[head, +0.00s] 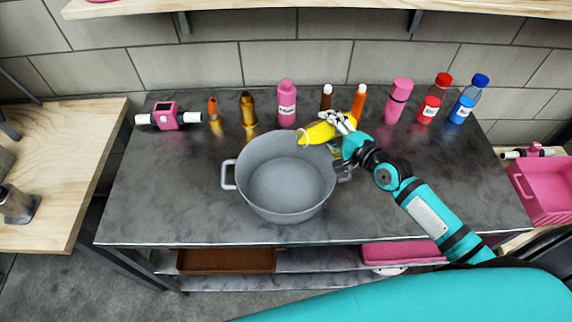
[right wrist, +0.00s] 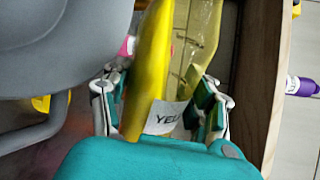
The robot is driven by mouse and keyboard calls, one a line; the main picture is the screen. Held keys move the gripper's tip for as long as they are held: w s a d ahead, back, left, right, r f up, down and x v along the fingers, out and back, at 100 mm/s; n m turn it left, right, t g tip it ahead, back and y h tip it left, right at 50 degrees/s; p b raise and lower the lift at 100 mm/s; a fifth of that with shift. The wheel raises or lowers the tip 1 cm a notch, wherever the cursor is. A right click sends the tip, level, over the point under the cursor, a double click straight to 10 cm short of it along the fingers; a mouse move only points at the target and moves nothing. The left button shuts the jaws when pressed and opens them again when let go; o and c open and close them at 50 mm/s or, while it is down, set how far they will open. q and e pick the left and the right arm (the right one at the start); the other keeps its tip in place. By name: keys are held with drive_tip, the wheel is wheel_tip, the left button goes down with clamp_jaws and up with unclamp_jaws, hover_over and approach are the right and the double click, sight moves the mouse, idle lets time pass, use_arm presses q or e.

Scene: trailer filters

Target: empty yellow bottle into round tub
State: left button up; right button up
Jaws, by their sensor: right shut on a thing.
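The yellow bottle (head: 318,132) lies tilted almost on its side in the air, its left end above the back right rim of the tub. My right gripper (head: 340,122) is shut on it. In the right wrist view the bottle (right wrist: 150,62) sits between the fingers, with a white label partly reading "YEL". The round grey tub (head: 243,172) stands on the dark table with a handle on each side; its visible inside looks empty. Its grey wall also fills the upper left of the right wrist view (right wrist: 60,45). I cannot tell whether anything flows from the bottle. My left gripper is out of view.
A row of bottles stands along the back of the dark table (head: 180,205), including a pink one (head: 286,105), a red one (head: 432,100) and a blue one (head: 468,100). A pink device (head: 166,115) sits at back left. The table's front left is clear.

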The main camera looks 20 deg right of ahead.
drive_tip(key=shift+s+a+r+p, duration=0.15)
drive_tip(key=shift+a+p, duration=0.15)
drive_tip(key=shift+p, duration=0.2)
drive_tip(key=shift+a+n+h+p, duration=0.15)
drive_tip(key=shift+n+h+p, duration=0.35)
drive_tip(key=shift+n+p, duration=0.9)
idle(3.0)
drive_tip(key=shift+a+r+n+h+p, duration=0.1)
drive_tip(key=shift+a+n+h+p, duration=0.25)
drive_tip(key=shift+n+p, duration=0.6)
idle(1.2)
drive_tip(key=shift+s+a+r+n+p, duration=0.1)
drive_tip(key=shift+a+r+n+p, duration=0.3)
drive_tip(key=shift+p, duration=0.5)
